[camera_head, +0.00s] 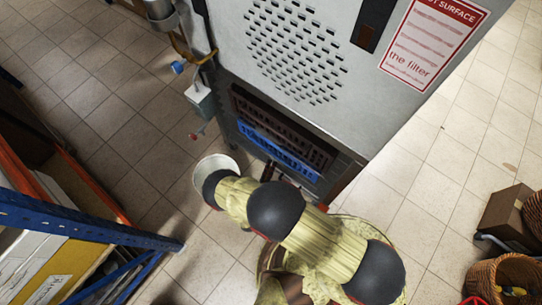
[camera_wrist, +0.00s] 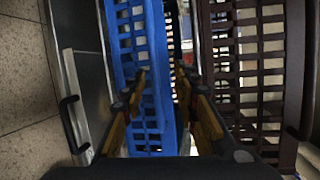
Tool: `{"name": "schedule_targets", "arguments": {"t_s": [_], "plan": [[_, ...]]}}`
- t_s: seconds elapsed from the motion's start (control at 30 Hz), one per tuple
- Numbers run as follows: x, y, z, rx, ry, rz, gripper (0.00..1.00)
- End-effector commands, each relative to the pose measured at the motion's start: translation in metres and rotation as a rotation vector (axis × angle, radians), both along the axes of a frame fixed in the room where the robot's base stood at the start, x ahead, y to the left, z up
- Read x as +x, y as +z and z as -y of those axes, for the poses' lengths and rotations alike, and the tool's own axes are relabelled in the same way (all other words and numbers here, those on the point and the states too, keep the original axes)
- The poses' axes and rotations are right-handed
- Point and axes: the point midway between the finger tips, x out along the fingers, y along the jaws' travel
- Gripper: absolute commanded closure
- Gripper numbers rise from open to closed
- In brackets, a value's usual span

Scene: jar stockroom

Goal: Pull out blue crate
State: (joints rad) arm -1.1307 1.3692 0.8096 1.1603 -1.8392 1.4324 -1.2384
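The blue crate (camera_head: 283,156) sits low in the opening of a grey cabinet, under a dark brown crate (camera_head: 285,133). In the wrist view the blue crate (camera_wrist: 125,35) stands sideways, with its slotted wall left of centre. The dark crate (camera_wrist: 248,70) fills the right side. My gripper (camera_wrist: 161,78) is open, its two fingers well apart at the crate front. The left finger overlaps the blue wall and the right finger is near the gap between the crates. I cannot tell whether either finger touches. In the head view my arm hides much of the gripper.
The grey cabinet (camera_head: 290,60) bears a red-and-white sign (camera_head: 432,40). A blue-and-orange rack (camera_head: 75,222) stands at left. A cardboard box (camera_head: 505,213) and wicker baskets (camera_head: 505,275) are at lower right. Tiled floor is clear at right of the cabinet.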

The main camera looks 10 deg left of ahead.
Motion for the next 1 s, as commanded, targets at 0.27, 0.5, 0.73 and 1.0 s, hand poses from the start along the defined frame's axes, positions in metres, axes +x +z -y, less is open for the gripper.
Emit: {"name": "schedule_targets", "arguments": {"t_s": [0.27,0.5,0.73,1.0], "plan": [[0.011,-0.013,-0.011,-0.063,0.083,-0.003,0.70],[0.045,-0.020,-0.005,-0.062,0.080,-0.003,0.70],[0.069,-0.024,-0.002,-0.062,0.082,-0.004,0.70],[0.074,-0.023,-0.002,-0.062,0.083,-0.004,0.70]]}}
